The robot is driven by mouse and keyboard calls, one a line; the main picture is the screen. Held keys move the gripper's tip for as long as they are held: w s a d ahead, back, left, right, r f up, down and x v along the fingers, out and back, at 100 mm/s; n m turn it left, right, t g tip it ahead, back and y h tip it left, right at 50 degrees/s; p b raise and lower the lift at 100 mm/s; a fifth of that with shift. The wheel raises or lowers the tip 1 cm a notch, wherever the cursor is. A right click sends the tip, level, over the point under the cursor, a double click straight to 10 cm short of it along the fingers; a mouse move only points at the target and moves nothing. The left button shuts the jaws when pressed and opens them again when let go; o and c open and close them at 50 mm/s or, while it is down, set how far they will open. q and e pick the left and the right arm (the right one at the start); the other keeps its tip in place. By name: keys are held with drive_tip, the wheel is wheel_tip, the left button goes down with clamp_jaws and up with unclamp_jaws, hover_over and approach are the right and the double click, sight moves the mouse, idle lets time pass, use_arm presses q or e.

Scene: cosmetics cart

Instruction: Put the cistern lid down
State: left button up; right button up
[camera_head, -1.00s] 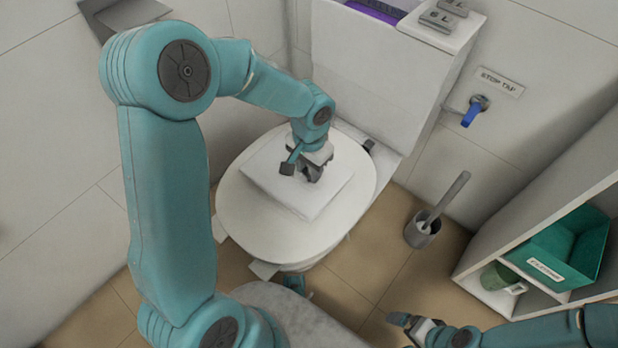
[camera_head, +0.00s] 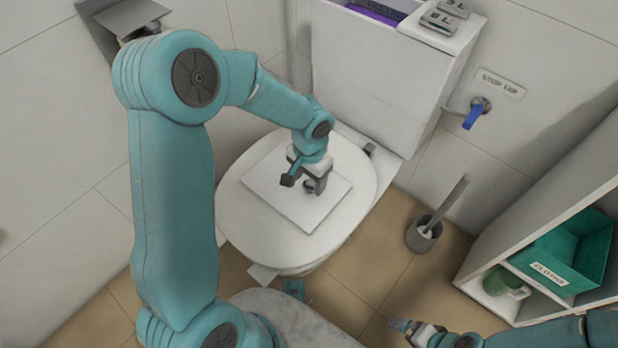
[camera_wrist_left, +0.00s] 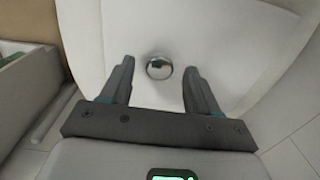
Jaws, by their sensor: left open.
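The cistern lid is a white, nearly square plate (camera_head: 300,210) lying flat on the closed toilet cover (camera_head: 245,225). It also fills much of the left wrist view (camera_wrist_left: 200,25). A round shiny knob (camera_wrist_left: 159,68) sits on it. My left gripper (camera_head: 307,186) is low over the lid. In the left wrist view its open fingers (camera_wrist_left: 158,78) stand on either side of the knob, with a gap on both sides. My right gripper (camera_head: 404,327) is at the bottom right, away from the lid, too small to tell its state.
The cistern (camera_head: 365,70) is open at the top with purple inside, and grey weights (camera_head: 440,20) stand on its right. A toilet brush (camera_head: 425,230), a blue tap (camera_head: 472,118) and a shelf with a green box (camera_head: 565,255) are on the right.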

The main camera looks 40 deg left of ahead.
use_arm(q)
wheel_tip(320, 180, up, 11)
drive_tip(key=p, duration=0.3)
drive_tip(key=shift+r, duration=0.15)
drive_tip(key=shift+d, duration=0.1)
